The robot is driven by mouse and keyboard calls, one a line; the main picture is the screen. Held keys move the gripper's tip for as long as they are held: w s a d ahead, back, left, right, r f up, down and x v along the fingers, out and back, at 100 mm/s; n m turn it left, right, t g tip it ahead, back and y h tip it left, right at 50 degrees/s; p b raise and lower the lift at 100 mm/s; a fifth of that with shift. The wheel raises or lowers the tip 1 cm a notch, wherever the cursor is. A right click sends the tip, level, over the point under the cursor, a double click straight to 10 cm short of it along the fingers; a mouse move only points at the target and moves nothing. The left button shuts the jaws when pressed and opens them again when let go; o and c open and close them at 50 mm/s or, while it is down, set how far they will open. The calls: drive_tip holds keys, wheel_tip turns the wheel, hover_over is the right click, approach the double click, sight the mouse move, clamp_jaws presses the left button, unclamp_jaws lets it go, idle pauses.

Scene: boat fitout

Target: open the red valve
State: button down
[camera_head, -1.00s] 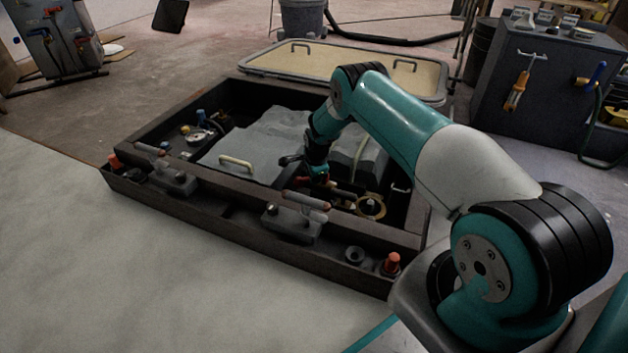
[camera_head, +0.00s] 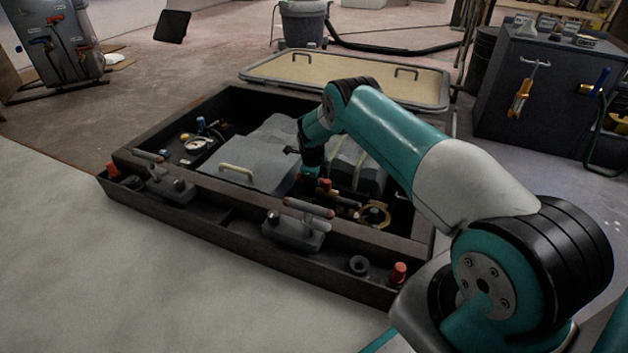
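A small red part (camera_head: 325,184), which looks like the red valve's handle, sits inside the dark open bay (camera_head: 165,165), among pipe fittings. My gripper (camera_head: 308,174) reaches down into the bay just left of and above this red part. The fingers are small, dark and partly hidden by the wrist, so I cannot tell whether they are open or touch it. A brass ring fitting (camera_head: 376,214) lies to the right of the red part.
Grey covers (camera_head: 245,165) fill the middle of the bay. Levers (camera_head: 308,208) and an orange-red knob (camera_head: 398,272) stand on the front ledge. A framed hatch panel (camera_head: 290,68) lies behind. A dark cabinet (camera_head: 545,95) stands at right. The pale deck in front is clear.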

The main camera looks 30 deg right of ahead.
drive_tip(key=shift+s+d+f, duration=0.1)
drive_tip(key=shift+s+d, duration=0.15)
idle(0.3)
drive_tip(key=c, duration=1)
unclamp_jaws()
drive_tip(key=shift+w+a+r, duration=0.15)
drive_tip(key=shift+r, duration=0.05)
drive_tip(key=a+r+p, duration=0.1)
drive_tip(key=r+p, duration=0.2)
drive_tip(key=r, duration=0.2)
drive_tip(key=s+r+p, duration=0.1)
drive_tip(key=r+p, duration=0.2)
drive_tip(key=r, duration=0.3)
drive_tip(key=s+a+r+p, duration=0.1)
drive_tip(key=r+p, duration=0.3)
drive_tip(key=r, duration=0.1)
drive_tip(key=shift+a+r, duration=0.35)
drive_tip(key=shift+r, duration=0.05)
drive_tip(key=shift+w, duration=0.1)
